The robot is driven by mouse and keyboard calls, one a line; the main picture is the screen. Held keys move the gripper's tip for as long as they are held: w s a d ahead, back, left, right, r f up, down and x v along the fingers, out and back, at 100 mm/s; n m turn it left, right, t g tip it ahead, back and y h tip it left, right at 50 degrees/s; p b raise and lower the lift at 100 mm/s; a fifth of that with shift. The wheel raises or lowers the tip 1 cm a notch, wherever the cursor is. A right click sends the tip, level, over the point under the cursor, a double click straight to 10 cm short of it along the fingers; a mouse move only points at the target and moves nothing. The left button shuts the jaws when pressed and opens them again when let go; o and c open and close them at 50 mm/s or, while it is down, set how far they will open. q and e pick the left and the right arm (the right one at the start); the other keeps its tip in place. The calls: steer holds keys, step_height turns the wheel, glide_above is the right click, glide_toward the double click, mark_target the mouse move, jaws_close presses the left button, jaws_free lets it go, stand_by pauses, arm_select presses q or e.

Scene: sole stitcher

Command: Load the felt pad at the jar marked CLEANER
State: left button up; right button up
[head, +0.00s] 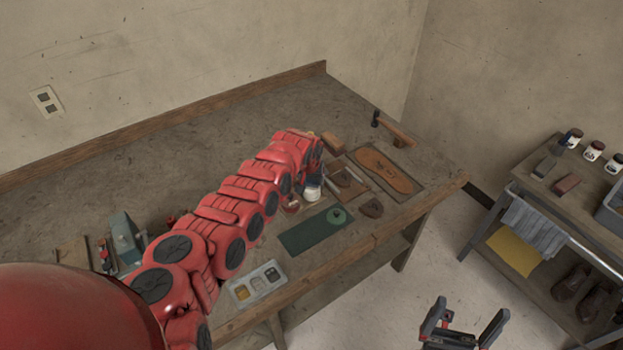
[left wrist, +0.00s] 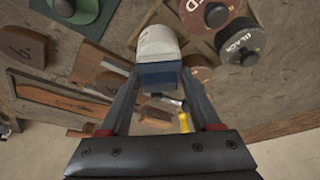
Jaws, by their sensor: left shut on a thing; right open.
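My left gripper (head: 314,168) is over the bench among the jars, partly hidden by its own arm in the head view. In the left wrist view its fingers (left wrist: 159,74) are shut on a blue block (left wrist: 160,78), which I take as the felt pad's holder. A pale rounded piece (left wrist: 157,40) shows just beyond the block; I cannot tell whether it is felt or a jar. A white jar-like shape (head: 312,193) shows below the gripper in the head view. I cannot read CLEANER anywhere. My right gripper (head: 463,326) is open and empty, off the bench's front.
Lids marked RED (left wrist: 208,10) and BLACK (left wrist: 241,41) are close beside the held block. A shoe sole (head: 384,170), a hammer (head: 395,132) and a compartment tray (head: 254,285) lie on the bench. A cart (head: 545,195) stands right.

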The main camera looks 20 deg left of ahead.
mark_target(311, 178)
arm_select(q)
steer(key=shift+r+p, duration=2.8)
steer(key=shift+r, duration=0.55)
